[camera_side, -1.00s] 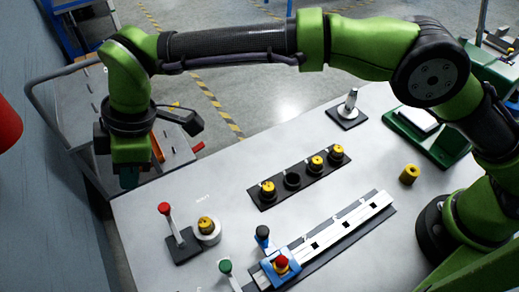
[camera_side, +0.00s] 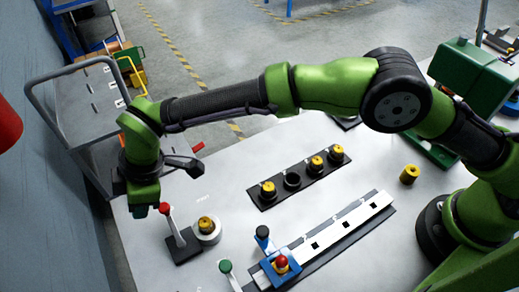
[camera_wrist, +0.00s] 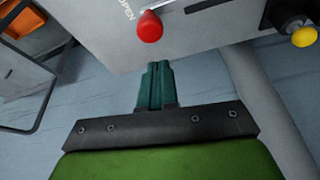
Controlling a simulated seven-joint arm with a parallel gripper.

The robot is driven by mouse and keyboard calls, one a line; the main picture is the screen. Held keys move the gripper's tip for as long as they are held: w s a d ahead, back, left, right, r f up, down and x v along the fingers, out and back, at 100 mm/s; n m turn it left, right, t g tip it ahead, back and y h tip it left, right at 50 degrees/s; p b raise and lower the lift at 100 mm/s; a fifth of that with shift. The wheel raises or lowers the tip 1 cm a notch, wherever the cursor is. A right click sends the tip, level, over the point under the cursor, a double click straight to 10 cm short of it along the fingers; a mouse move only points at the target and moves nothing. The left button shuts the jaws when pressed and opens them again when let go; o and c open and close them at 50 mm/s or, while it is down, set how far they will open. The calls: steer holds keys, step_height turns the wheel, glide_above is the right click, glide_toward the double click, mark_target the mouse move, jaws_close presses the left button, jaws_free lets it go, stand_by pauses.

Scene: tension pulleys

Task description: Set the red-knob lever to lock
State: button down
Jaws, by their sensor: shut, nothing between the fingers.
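The red-knob lever (camera_side: 172,223) stands on a dark base plate at the left of the table, its red knob (camera_side: 165,209) up and its shaft tilted slightly left. In the wrist view the red knob (camera_wrist: 149,26) is seen from above, beside the printed word OPEN (camera_wrist: 125,10). My gripper (camera_side: 140,210) is just left of the knob in the side view, pointing down, and looks apart from it. In the wrist view its teal fingers (camera_wrist: 157,72) are together and empty, with the knob just beyond their tips.
A white round holder with a yellow pulley (camera_side: 206,226) stands right of the lever. A green-knob lever (camera_side: 226,268), a black-knob lever (camera_side: 263,234) and a blue carriage (camera_side: 281,268) are nearer the front. A black rack (camera_side: 300,178) holds yellow pulleys behind.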

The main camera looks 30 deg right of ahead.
steer(key=shift+s+d+f, duration=0.1)
steer(key=shift+s+d, duration=0.05)
steer(key=shift+d, duration=0.85)
steer(key=shift+d, duration=0.15)
